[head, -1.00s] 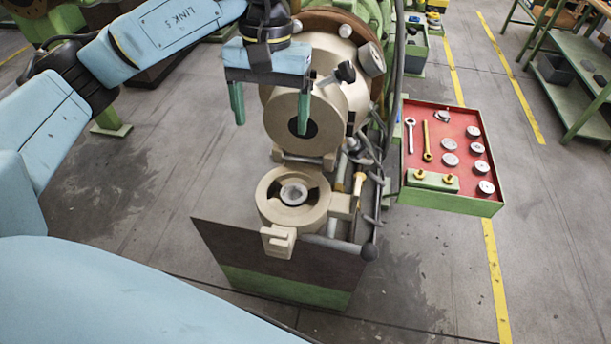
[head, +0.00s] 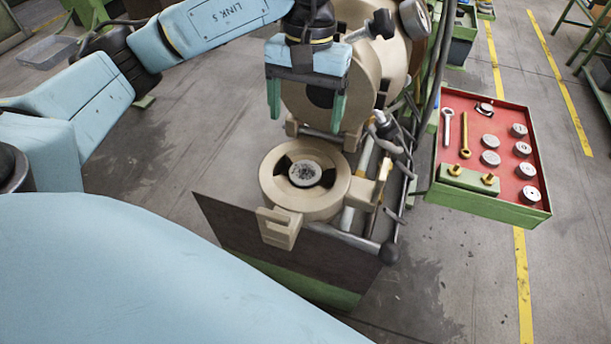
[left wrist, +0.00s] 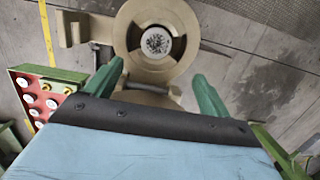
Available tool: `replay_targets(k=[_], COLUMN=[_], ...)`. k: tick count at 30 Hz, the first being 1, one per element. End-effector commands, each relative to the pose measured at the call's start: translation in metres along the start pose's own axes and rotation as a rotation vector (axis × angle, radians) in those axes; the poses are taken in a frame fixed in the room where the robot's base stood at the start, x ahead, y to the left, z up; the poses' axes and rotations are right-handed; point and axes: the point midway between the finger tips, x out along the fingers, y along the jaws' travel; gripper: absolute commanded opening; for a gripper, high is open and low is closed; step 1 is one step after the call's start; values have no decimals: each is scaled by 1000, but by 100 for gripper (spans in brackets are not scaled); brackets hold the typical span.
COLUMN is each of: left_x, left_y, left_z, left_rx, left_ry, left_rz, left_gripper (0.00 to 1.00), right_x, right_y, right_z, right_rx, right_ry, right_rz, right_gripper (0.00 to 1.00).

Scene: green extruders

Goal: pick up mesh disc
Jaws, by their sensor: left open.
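The mesh disc (head: 305,173) is a small round grey piece with a speckled face. It sits in the middle of a beige ring-shaped holder (head: 274,190) at the front of the machine. In the left wrist view the mesh disc (left wrist: 156,42) shows ahead of the fingers, inside the ring. My left gripper (head: 305,112) has green fingers, spread apart with nothing between them. It is behind and above the ring in the head view, apart from the disc. Its fingers also show in the left wrist view (left wrist: 158,72). My right gripper is in neither view.
A beige machine barrel (head: 365,85) stands close behind my left gripper. A red-topped tray (head: 480,120) at the right holds wrenches and several metal discs.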

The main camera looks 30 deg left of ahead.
Motion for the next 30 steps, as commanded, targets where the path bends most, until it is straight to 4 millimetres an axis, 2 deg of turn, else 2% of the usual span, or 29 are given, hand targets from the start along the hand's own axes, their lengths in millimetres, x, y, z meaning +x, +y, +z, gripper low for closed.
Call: replay_targets(k=[1, 3, 9, 14, 24, 30], left_x=[13, 26, 55, 64, 109, 114], left_y=[0, 0, 0, 1, 7, 7], left_z=[1, 1, 0, 0, 1, 0], left_rx=[0, -1, -1, 0, -1, 0], left_ry=[-5, -5, -2, -1, -2, 0], left_rz=[-1, -3, -2, 0, -1, 0], left_gripper=[82, 82, 82, 82, 82, 82], right_x=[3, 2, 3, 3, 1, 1], right_y=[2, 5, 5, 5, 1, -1], right_z=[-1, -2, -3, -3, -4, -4], right_rx=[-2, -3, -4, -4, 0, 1], right_ry=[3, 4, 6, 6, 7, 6], right_rz=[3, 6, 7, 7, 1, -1], right_gripper=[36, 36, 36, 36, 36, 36])
